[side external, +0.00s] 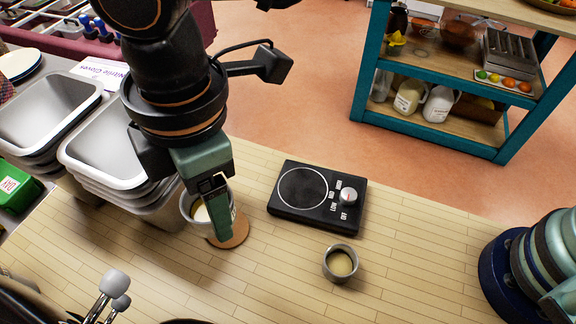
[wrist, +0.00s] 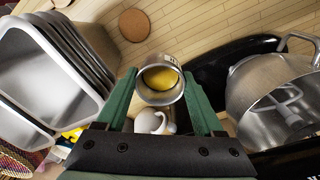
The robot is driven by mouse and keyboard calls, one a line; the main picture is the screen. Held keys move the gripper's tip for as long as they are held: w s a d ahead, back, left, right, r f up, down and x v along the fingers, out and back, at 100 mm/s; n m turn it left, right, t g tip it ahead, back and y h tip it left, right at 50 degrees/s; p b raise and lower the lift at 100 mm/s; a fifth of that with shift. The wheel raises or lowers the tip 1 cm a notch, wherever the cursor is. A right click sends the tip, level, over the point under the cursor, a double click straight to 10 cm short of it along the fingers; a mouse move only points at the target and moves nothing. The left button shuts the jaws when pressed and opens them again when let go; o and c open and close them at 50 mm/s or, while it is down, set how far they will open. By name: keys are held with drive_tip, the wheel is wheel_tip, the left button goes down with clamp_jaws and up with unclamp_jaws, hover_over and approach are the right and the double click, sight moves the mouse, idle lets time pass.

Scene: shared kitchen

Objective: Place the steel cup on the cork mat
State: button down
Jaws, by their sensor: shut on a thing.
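The steel cup (wrist: 160,82) is a shiny metal cup with a yellowish inside. In the wrist view it sits between the two green fingers of my gripper (wrist: 160,98), which is shut on it. In the side view the cup (side external: 190,207) is partly hidden behind the near finger of my gripper (side external: 213,208). The cork mat (side external: 238,234) is a round brown disc on the wooden counter, partly covered by that finger. In the wrist view the mat (wrist: 134,25) shows whole, apart from the cup, up and to its left. The cup's height above the counter is hard to tell.
A black hotplate (side external: 285,209) and a small grey cup (side external: 340,275) stand right of the mat. Stacked steel pans (side external: 105,150) stand close on the left. Counter between mat and grey cup is clear.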

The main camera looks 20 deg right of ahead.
drive_tip(key=w+r+m, duration=0.4)
drive_tip(key=w+r, duration=0.4)
drive_tip(key=r, duration=0.1)
drive_tip(key=f, duration=2.7)
drive_tip(key=shift+d+f, duration=0.25)
drive_tip(key=shift+d, duration=0.05)
drive_tip(key=shift+f, duration=0.1)
unclamp_jaws()
